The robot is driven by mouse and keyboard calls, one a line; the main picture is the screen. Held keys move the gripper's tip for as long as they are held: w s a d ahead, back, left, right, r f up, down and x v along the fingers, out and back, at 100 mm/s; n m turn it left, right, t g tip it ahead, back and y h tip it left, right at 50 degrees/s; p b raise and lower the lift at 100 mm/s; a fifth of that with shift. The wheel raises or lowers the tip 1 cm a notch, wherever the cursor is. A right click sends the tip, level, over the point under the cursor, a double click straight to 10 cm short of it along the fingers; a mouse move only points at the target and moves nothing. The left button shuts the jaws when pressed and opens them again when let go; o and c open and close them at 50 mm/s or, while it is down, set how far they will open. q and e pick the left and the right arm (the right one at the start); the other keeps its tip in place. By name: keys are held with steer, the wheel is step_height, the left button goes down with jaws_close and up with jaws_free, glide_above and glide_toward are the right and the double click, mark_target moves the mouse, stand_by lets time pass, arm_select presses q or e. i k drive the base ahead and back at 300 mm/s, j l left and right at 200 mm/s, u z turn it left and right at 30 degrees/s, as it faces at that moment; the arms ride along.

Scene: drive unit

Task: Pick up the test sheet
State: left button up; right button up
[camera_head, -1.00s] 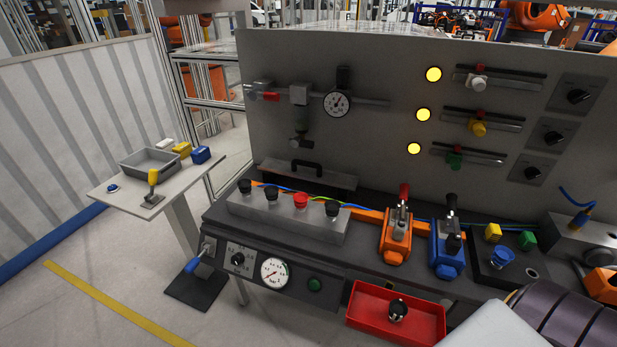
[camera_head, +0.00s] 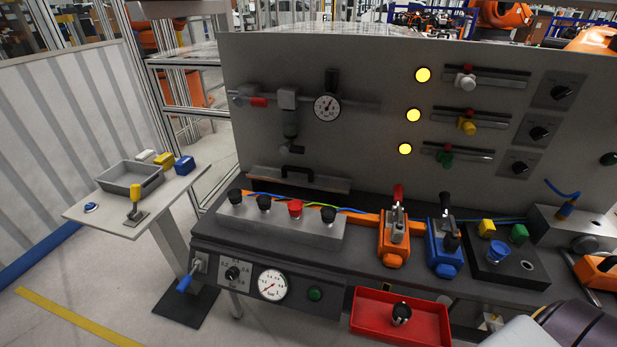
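No loose paper sheet is plain to see. A thin grey plate with a black handle (camera_head: 298,180) leans at the foot of the upright panel, behind the block with round knobs; I cannot tell whether it is the test sheet. Its lower part is hidden by that block. Neither gripper is in view. A white and dark ribbed part at the bottom right corner looks like a piece of my own arm.
The bench holds a knob block (camera_head: 280,223), an orange clamp (camera_head: 394,245), a blue clamp (camera_head: 444,252) and a dark box with buttons (camera_head: 500,262). A red tray (camera_head: 372,322) sits at the front. A side table (camera_head: 112,217) with a grey bin stands at the left, beyond a floor gap.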

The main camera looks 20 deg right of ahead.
mark_target(289, 175)
steer(key=i+j+z, duration=0.2)
steer(key=z, duration=0.2)
steer(key=i+j+z, duration=0.1)
steer(key=j+z, duration=0.35)
steer(key=i+j+z, duration=0.1)
steer(key=j+z, duration=0.7)
steer(key=i+l, duration=0.05)
steer(key=l, duration=0.05)
